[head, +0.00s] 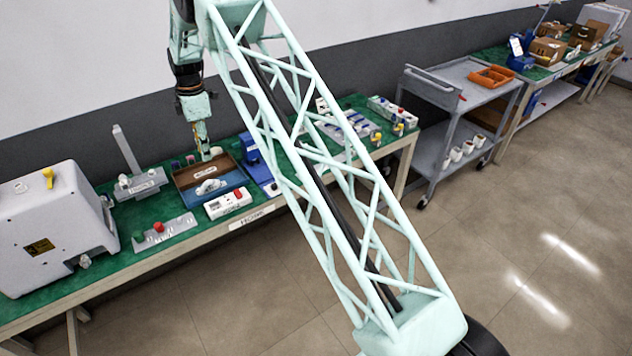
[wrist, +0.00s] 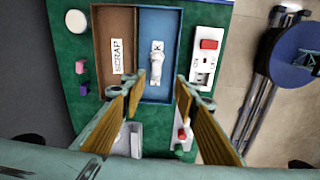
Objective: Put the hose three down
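A small white coiled or bundled piece (head: 210,187), which may be hose three, lies in the blue tray (head: 232,183). It also shows in the wrist view (wrist: 156,62), inside the blue tray (wrist: 160,22); I cannot read a number on it. My gripper (head: 204,152) hangs above the trays, pointing down. In the wrist view my gripper (wrist: 155,92) has its two yellow-padded fingers wide apart with nothing between them. The white piece lies beyond the fingertips, apart from them.
A brown tray (wrist: 103,22) labelled SCRAP adjoins the blue one. A white box with a red button (head: 228,203) stands near the front edge. A large white machine (head: 50,230) fills the bench's left end. A blue stand (head: 252,158) is right of the trays.

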